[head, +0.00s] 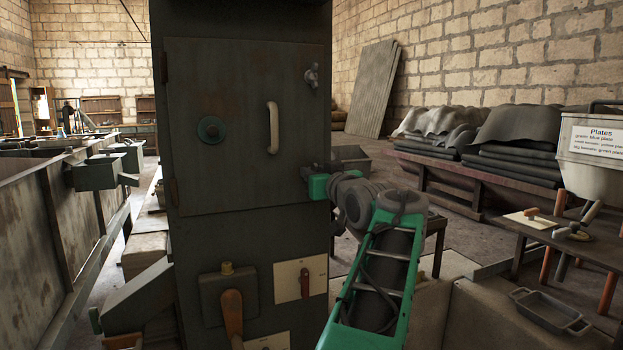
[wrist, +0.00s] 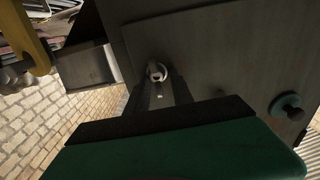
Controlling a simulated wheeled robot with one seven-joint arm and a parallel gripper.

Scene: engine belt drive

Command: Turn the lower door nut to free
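The grey metal door (head: 225,90) stands shut on a tall dark cabinet. The upper door nut (head: 311,77), a small metal wing nut, is at the door's upper right edge. In the head view my green gripper (head: 308,180) is at the door's lower right corner and hides the lower nut. In the wrist view the lower door nut (wrist: 157,71) shows as a small pale metal piece at the tips of my gripper's dark fingers (wrist: 160,88). I cannot tell whether the fingers touch it or stand apart around it.
The door carries a pale handle (head: 273,114) and a round green knob (head: 211,129). Below it are an orange lever (head: 232,312) and a switch plate (head: 300,281). A table (head: 590,244) stands at right and a long metal trough (head: 60,210) at left.

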